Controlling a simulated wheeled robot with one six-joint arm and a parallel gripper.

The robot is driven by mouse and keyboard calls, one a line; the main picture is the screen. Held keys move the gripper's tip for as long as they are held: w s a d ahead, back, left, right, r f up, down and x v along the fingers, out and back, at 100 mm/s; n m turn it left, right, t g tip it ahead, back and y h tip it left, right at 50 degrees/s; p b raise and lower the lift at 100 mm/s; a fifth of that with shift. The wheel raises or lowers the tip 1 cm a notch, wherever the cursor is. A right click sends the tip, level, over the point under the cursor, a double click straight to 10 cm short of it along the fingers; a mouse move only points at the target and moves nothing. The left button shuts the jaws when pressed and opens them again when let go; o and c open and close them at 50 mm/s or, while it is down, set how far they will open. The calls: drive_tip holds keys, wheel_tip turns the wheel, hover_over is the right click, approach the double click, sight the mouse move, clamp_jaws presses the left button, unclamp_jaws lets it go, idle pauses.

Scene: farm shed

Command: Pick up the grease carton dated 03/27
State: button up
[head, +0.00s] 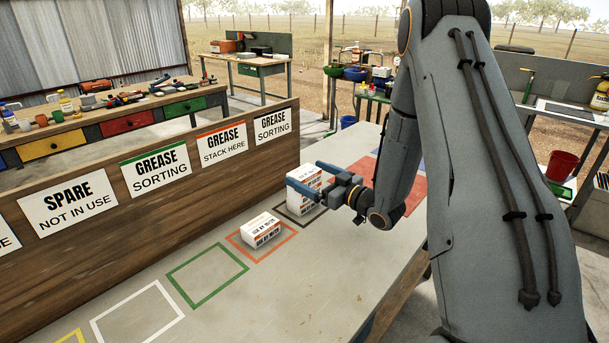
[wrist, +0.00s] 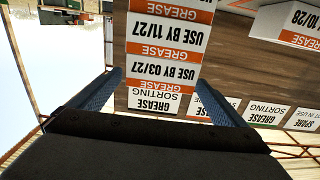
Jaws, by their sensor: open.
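White grease cartons with orange bands stand stacked on the bench in the black-outlined square (head: 283,213). In the wrist view, which is upside down, the top carton, dated 03/27 (wrist: 165,71), has the carton dated 11/27 (wrist: 170,32) under it. Part of another GREASE label shows below that, its date cut off. My gripper (head: 305,173) is open at the top of the stack, one finger on each side of the 03/27 carton. Whether the fingers touch it, I cannot tell. A single carton (head: 262,231) sits in the orange square; its wrist-view label reads 10/28 (wrist: 305,20).
The green square (head: 207,273) and white square (head: 138,313) are empty. The bench front (head: 340,262) is clear.

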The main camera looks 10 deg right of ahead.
drive_tip(key=shift+x, duration=1.2)
drive_tip(key=c, duration=1.2)
drive_tip(key=shift+r, duration=0.2)
